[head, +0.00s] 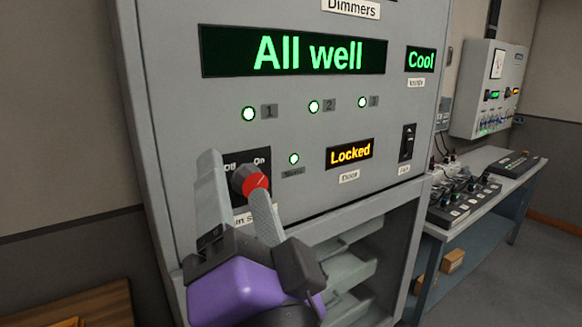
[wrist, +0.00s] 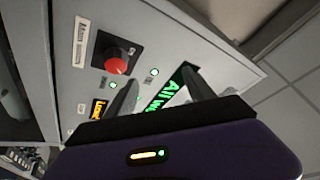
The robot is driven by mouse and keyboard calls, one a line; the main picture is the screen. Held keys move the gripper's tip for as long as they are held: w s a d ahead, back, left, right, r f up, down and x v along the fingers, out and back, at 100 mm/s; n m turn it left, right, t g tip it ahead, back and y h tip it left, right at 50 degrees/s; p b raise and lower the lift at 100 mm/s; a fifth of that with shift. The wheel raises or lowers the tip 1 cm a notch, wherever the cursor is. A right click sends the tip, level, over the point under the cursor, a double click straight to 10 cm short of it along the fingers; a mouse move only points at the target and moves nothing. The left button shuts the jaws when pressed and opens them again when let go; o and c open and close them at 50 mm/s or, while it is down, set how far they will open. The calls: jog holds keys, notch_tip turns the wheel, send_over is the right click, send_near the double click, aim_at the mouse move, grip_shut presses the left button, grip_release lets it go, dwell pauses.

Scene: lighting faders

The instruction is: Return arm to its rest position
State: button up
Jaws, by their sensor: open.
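My gripper (head: 240,203) is open, purple-bodied with two grey fingers, in front of the lower left of the grey dimmer cabinet (head: 205,115). In the head view its fingers overlap the area of a red rotary knob (head: 256,183) on a black Off/On plate. In the wrist view my gripper (wrist: 165,90) has nothing between its fingers, and the red knob (wrist: 116,66) stands to the left of them. Whether a finger touches the knob is unclear; the wrist view suggests they are apart.
The cabinet display (head: 290,52) reads "All well"; small displays read "Cool" and "Locked" (head: 350,153). Several green lamps are lit. A black rocker switch (head: 407,142) is at right. A bench with a fader desk (head: 465,197) stands beyond, with a wall box (head: 490,90) above.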

jog(key=s+d+f+n, duration=0.3)
jog(key=d+f, duration=0.1)
jog(key=f, duration=0.3)
jog(key=s+d+f+n+g, duration=0.1)
jog(key=s+d+f+n, duration=0.25)
jog(key=f, duration=0.35)
jog(key=s+d+f+n, duration=0.2)
jog(key=d+f+n, duration=0.2)
jog(key=f, duration=0.4)
jog(key=s+d+f+m+g+h, duration=0.2)
jog(key=s+d+f+h, duration=0.1)
jog(key=s+d+f, duration=0.4)
jog(key=s+d+f+m+g+h, duration=0.2)
jog(key=s+d+f, duration=0.4)
jog(key=s+f, duration=0.3)
jog(key=s+g+h, duration=0.1)
jog(key=s+h, duration=0.1)
jog(key=s, duration=0.2)
jog(key=shift+s+d, duration=0.35)
jog(key=shift+d, duration=0.05)
jog(key=shift+c, duration=0.4)
